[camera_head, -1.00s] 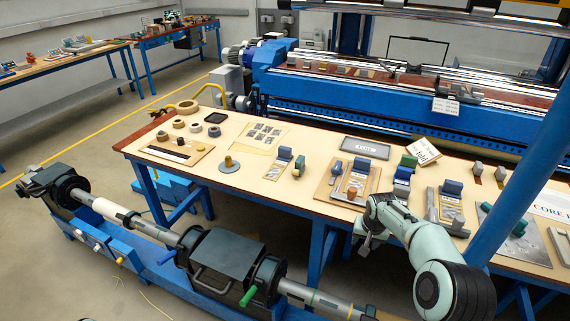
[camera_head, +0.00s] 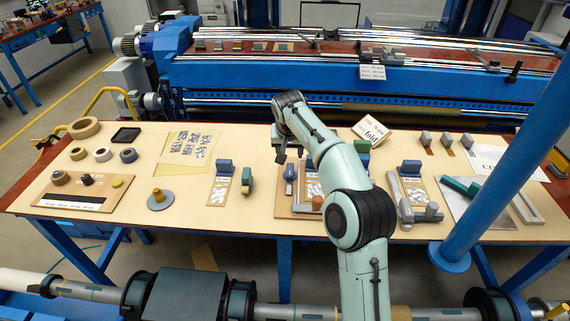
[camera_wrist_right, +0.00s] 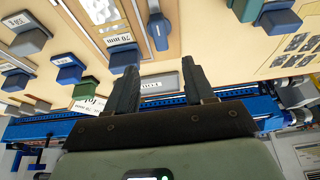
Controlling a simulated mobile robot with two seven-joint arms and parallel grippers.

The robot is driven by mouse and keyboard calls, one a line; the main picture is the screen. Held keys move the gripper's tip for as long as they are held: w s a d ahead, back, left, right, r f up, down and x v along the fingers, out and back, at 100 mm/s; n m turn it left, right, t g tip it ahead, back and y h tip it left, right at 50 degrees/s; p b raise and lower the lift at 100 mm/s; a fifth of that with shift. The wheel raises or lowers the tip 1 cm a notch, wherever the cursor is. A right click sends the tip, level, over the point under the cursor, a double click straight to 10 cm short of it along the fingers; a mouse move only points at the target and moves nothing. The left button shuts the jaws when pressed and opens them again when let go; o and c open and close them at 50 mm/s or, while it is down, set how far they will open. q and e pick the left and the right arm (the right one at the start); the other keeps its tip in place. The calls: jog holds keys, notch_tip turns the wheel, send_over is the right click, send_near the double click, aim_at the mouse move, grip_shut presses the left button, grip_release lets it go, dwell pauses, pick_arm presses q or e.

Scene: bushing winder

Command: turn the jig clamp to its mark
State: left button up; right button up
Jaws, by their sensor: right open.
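A tan jig board (camera_head: 284,209) lies on the middle of the table, partly hidden by my right arm. A blue lever-like piece (camera_head: 290,174), which may be the jig clamp, stands at its left side; it also shows in the right wrist view (camera_wrist_right: 158,32). I cannot make out a mark. A brownish cylinder (camera_head: 317,202) sits on the board, half covered by my arm. My right gripper (camera_head: 283,156) hangs above the table near the blue piece; its two fingers are apart and empty in the wrist view (camera_wrist_right: 161,88). My left gripper is out of view.
A leaning sign (camera_head: 371,130) is behind. A blue post (camera_head: 500,150) rises at right.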

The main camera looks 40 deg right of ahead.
aim_at(290, 169)
jog(key=x, duration=1.2)
jog(key=shift+s+a, duration=0.1)
grip_shut()
